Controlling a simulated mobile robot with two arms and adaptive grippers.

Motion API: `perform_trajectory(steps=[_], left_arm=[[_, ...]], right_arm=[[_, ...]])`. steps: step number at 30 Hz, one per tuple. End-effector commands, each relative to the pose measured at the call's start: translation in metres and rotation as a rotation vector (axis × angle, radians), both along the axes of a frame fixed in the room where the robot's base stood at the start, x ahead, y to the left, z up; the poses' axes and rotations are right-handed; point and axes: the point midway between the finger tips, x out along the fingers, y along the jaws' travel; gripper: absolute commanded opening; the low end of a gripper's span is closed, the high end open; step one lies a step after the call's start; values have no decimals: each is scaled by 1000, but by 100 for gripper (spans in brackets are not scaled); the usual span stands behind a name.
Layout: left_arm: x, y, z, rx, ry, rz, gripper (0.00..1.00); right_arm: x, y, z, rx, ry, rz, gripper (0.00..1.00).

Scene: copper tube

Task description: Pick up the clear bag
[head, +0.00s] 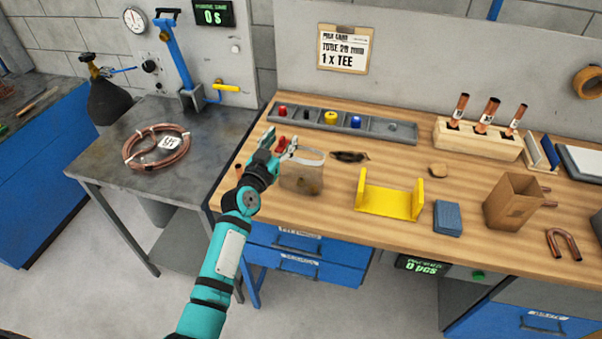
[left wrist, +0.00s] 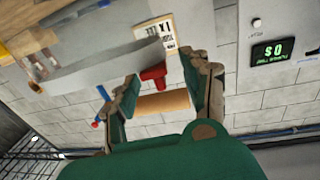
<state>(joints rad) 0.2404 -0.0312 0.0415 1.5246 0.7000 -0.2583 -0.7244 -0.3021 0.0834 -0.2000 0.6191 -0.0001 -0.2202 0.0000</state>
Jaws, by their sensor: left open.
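A translucent, brownish-grey pouch that looks like the clear bag (head: 301,180) is near the front left of the wooden bench in the head view. My left gripper (head: 278,147) is above and just left of it, with its fingers apart. A red piece (head: 282,143) and a pale loop (head: 306,158) show at the fingertips. In the left wrist view, the red piece (left wrist: 153,77) appears between the open fingers (left wrist: 161,76). A pale grey band (left wrist: 90,72) stretches left of them. I cannot tell whether the fingers touch anything. My right gripper is not in view.
A grey parts tray (head: 390,130) lies behind. A yellow stand (head: 390,203), blue pads (head: 447,217) and a brown paper bag (head: 512,202) stand to the right. A copper coil (head: 156,147) lies on the metal table at left. The bench's front edge is close below the pouch.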

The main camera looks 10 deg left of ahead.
Motion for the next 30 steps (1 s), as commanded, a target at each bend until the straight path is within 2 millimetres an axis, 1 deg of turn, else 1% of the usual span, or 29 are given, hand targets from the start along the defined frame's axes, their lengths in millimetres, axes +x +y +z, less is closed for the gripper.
perform_trajectory(steps=[2,7,8,18,19,30], left_arm=[[3,0,-1,0,1,0,48],[3,0,-1,0,0,0,48],[3,0,-1,0,0,0,47],[2,0,-1,0,1,0,2],[2,0,-1,0,1,0,0],[2,0,-1,-1,1,0,0]], right_arm=[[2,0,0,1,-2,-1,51],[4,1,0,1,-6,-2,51],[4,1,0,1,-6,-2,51],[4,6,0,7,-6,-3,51],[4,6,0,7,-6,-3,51],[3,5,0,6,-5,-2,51]])
